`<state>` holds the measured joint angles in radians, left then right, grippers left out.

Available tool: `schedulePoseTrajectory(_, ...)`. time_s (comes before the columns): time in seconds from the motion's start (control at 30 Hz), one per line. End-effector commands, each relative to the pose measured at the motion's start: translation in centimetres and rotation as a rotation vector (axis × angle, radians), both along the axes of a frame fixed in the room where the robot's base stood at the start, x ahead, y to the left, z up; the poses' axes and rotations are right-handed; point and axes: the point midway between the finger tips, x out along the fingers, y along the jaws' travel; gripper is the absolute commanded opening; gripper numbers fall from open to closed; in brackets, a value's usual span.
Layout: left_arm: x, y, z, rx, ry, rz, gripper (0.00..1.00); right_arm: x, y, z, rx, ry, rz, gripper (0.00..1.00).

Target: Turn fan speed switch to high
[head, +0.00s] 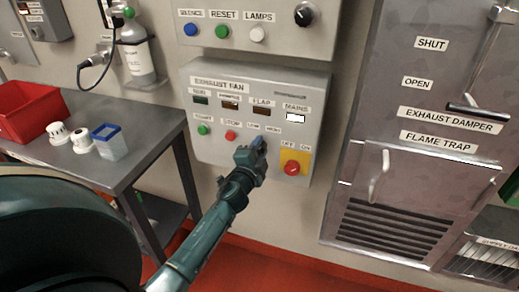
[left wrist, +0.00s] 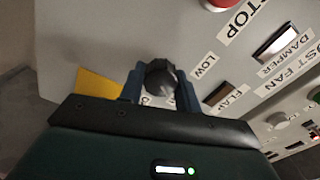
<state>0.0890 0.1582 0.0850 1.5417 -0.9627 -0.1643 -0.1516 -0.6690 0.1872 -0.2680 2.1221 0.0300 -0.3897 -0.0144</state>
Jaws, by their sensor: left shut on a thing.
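The exhaust fan panel (head: 215,150) is a grey box on the wall with lamps, buttons and switches. Its fan speed switch is a black knob (left wrist: 160,76) below the LOW (left wrist: 204,66) and HIGH labels. My left gripper (head: 256,146) reaches up to the panel. In the left wrist view its two fingers (left wrist: 160,88) are shut on either side of the knob. The gripper hides the knob in the head view and covers part of the HIGH label in the wrist view. I cannot tell which way the knob points. My right gripper is not in view.
Beside the knob are a red STOP button (head: 230,135) and a red switch on a yellow plate (head: 292,168). A green START button (head: 203,130) is further left. A metal table (head: 125,165) stands at left, and the exhaust damper cabinet (head: 405,175) at right.

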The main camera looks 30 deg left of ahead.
Motion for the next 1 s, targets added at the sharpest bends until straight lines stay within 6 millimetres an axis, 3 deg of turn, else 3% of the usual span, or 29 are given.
schedulePoseTrajectory(0.23, 0.0, 0.0, -0.1, 0.003, 0.003, 0.000, 0.10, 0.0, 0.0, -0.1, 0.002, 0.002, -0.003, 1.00)
schedulePoseTrajectory(0.27, 0.0, 0.0, -0.1, 0.002, 0.003, 0.000, 0.34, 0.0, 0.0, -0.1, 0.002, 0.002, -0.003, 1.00)
schedulePoseTrajectory(0.5, 0.0, 0.0, -0.1, 0.001, 0.001, 0.000, 0.54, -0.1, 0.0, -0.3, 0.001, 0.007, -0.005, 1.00)
schedulePoseTrajectory(0.8, -0.3, -0.1, -0.1, 0.000, 0.001, 0.000, 0.54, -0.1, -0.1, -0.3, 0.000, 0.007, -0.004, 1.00)
schedulePoseTrajectory(1.0, -3.2, -0.8, -0.2, -0.001, 0.003, -0.001, 0.54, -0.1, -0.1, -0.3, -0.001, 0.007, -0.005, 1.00)
